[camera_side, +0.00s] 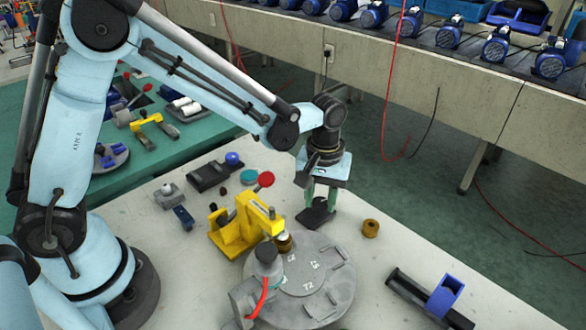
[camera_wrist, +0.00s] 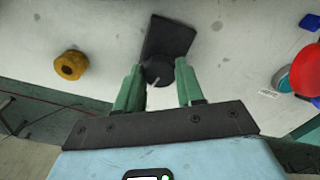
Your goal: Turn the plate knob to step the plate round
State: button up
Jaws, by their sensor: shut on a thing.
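The plate knob (camera_wrist: 158,71) is a dark round knob with a pale line, on a flat black base (camera_wrist: 170,38) that lies on the bench. My gripper (camera_wrist: 157,72) points down over it with its green fingers on either side, shut on the knob. In the side view my gripper (camera_side: 319,196) stands over the black base (camera_side: 317,214), and the knob itself is mostly hidden there. The round grey plate (camera_side: 325,287) lies in front of it, with raised slots and markings. The wrist view does not show the plate.
A yellow press (camera_side: 243,224) stands left of my gripper, reaching over the plate's back edge. A brass ring (camera_side: 370,228) lies to the right. A red disc (camera_side: 265,179) and teal disc (camera_side: 248,177) are behind left. A black rail with a blue block (camera_side: 446,293) lies front right.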

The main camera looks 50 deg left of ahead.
aim_at(320, 201)
jog(key=shift+n, duration=1.4)
jog(key=o, duration=1)
jog(key=shift+o, duration=0.2)
notch_tip(320, 201, up, 12)
jog(key=shift+r, duration=0.1)
jog(key=s+a+m+t, duration=0.7)
jog(key=s+a+m, duration=0.1)
jog(key=s+a, duration=0.2)
jog(key=shift+s+a+m, duration=0.25)
jog(key=shift+s+m, duration=0.05)
jog(key=shift+s, duration=0.25)
